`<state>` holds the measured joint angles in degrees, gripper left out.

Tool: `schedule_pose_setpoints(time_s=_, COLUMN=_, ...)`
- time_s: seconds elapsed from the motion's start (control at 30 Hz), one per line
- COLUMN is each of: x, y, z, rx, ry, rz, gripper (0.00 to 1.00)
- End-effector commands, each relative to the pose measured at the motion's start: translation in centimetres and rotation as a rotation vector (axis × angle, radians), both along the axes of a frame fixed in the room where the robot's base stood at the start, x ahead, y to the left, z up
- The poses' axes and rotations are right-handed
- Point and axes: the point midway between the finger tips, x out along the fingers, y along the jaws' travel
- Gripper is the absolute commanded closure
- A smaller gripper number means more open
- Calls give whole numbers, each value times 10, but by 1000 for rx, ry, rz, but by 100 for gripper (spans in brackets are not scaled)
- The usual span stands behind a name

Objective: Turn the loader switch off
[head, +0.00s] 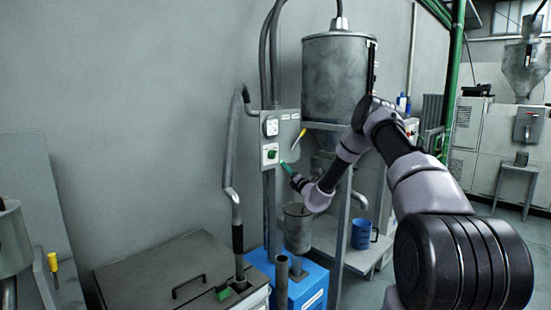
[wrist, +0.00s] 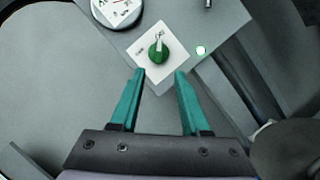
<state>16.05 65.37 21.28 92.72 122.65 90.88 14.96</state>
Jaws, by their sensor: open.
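The loader switch is a green rotary knob (wrist: 158,53) on a white square plate (wrist: 148,70), which appears turned relative to the wrist view. It also shows in the head view as a green knob (head: 272,154) on the grey control panel (head: 288,130). A white pointer mark sits on the knob's upper part; the plate's lettering is too small to read. A small green lamp (wrist: 201,50) is lit right of the plate. My gripper (wrist: 160,73) is open and empty, with its teal fingers just short of the knob, one toward each side. It also shows in the head view (head: 283,163).
A round gauge (wrist: 118,8) sits above the switch on the panel.

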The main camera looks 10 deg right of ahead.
Motion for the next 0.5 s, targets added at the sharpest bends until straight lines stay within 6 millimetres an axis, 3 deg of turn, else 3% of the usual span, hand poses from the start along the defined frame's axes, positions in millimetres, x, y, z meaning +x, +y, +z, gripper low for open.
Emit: schedule_pose_setpoints(time_s=0.5, x=78, y=29, z=24, rx=-3, ry=-3, rz=2, gripper=54)
